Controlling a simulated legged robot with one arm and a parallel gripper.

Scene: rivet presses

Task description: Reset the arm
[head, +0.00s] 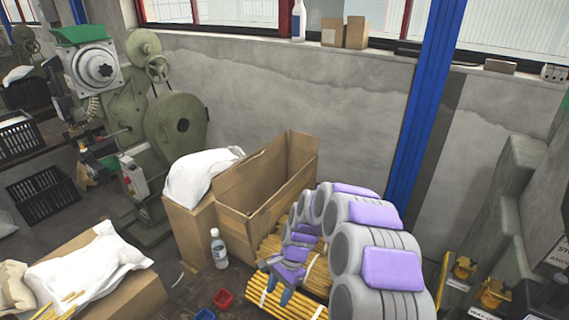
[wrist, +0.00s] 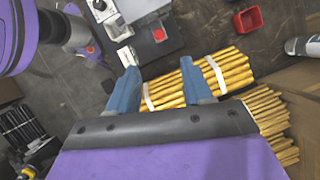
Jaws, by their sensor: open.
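My arm (head: 372,225), grey ribbed links with purple pads, curves in from the lower right in the head view. My gripper (head: 276,294) is at its far end, low over bundled yellow rods (head: 318,282). In the wrist view my gripper (wrist: 158,68) has its two blue fingers wide apart with nothing held between them. The yellow rods (wrist: 232,72), tied with white bands, lie beyond and below the fingers. I cannot tell whether the fingertips touch the rods.
An open cardboard box (head: 262,185) and a carton with a white sack (head: 200,175) stand behind the gripper. A bottle (head: 218,248) and red bin (head: 223,299) are on the floor. A green press (head: 150,120) is at left; a blue post (head: 425,110) stands by the wall.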

